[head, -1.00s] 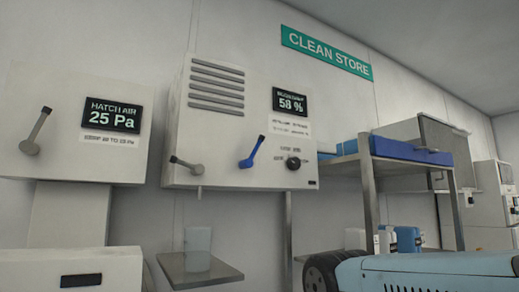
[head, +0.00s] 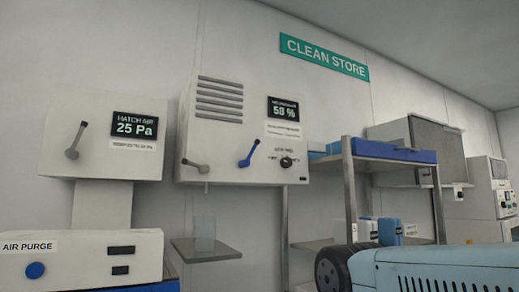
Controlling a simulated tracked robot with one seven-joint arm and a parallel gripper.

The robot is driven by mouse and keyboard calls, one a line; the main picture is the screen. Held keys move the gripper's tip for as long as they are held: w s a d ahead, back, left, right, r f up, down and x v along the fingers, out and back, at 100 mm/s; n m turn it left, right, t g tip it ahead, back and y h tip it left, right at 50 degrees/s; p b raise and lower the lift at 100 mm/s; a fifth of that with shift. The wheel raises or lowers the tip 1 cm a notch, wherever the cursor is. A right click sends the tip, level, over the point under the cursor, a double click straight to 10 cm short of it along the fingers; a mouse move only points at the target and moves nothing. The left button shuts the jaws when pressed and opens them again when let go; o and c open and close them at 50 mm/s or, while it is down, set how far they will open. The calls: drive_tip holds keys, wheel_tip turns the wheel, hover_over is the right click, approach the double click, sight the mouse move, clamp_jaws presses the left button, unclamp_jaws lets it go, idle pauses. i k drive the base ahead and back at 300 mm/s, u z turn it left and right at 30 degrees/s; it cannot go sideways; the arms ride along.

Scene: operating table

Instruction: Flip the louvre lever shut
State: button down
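A pale wall cabinet (head: 222,130) carries several grey louvre slats (head: 220,96) at its upper left. Two levers sit on its lower front. A blue lever (head: 249,154) near the middle slants up to the right. The small lettering near the levers is too blurred to read, so I cannot tell which one is the louvre lever. My gripper is not in view, and nothing touches either lever.
A hatch air box (head: 90,165) with its own grey lever (head: 77,140) is at the left. An air purge box (head: 75,245) with a blue button stands below it. A small shelf (head: 205,252) juts out under the cabinet. A metal rack (head: 349,190) stands at the right.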

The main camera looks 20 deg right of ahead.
sight(244, 163)
drive_tip(key=u, duration=1.15)
drive_tip(key=k, duration=1.25)
drive_tip(key=z, duration=0.85)
drive_tip(key=i, duration=1)
drive_tip(key=u, duration=0.05)
